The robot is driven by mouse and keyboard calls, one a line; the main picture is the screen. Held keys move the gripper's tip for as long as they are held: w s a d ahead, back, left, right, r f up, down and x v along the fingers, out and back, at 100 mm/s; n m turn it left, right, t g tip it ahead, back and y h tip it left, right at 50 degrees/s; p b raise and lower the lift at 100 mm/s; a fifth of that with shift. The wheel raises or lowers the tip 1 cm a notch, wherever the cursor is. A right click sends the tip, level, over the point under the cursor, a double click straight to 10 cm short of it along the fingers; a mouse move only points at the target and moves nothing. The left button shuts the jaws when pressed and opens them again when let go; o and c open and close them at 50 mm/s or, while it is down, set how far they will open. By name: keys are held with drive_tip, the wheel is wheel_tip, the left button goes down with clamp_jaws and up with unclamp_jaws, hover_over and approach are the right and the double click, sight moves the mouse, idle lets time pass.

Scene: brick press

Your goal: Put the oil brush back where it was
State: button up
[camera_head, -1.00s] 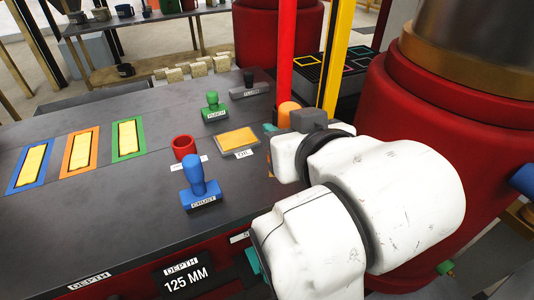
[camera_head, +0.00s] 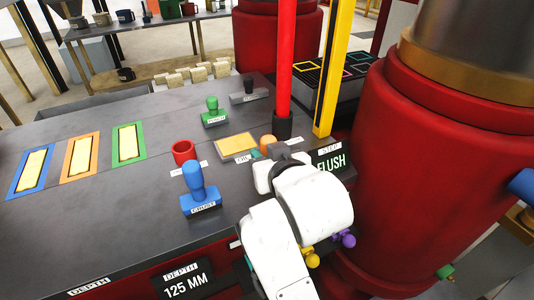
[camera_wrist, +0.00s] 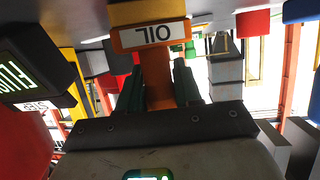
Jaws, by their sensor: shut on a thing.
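The oil brush is orange, and its rounded handle top (camera_head: 268,144) shows just beyond my gripper (camera_head: 275,160) in the head view. In the wrist view the orange oil brush (camera_wrist: 158,80) stands between the green fingers of my gripper (camera_wrist: 158,88), which are shut on its handle. Its white OIL label appears upside down, with a yellow-brown block beyond it, close to the grey tabletop. I cannot tell whether it touches. In the head view a yellow pad (camera_head: 236,143) lies flat just left of the brush, and an OIL label (camera_head: 243,158) is between them.
A red cup (camera_head: 183,152) and the blue CRUST stamp (camera_head: 199,190) stand to the left. The green PUNCH stamp (camera_head: 213,112) is farther back. The red post (camera_head: 285,70), yellow post (camera_head: 332,80) and FLUSH display (camera_head: 331,163) are close on the right.

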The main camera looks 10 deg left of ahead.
drive_tip(key=o, duration=0.6)
drive_tip(key=shift+f, duration=0.15)
drive_tip(key=shift+c, duration=0.2)
drive_tip(key=o, duration=0.4)
drive_tip(key=shift+o, duration=0.2)
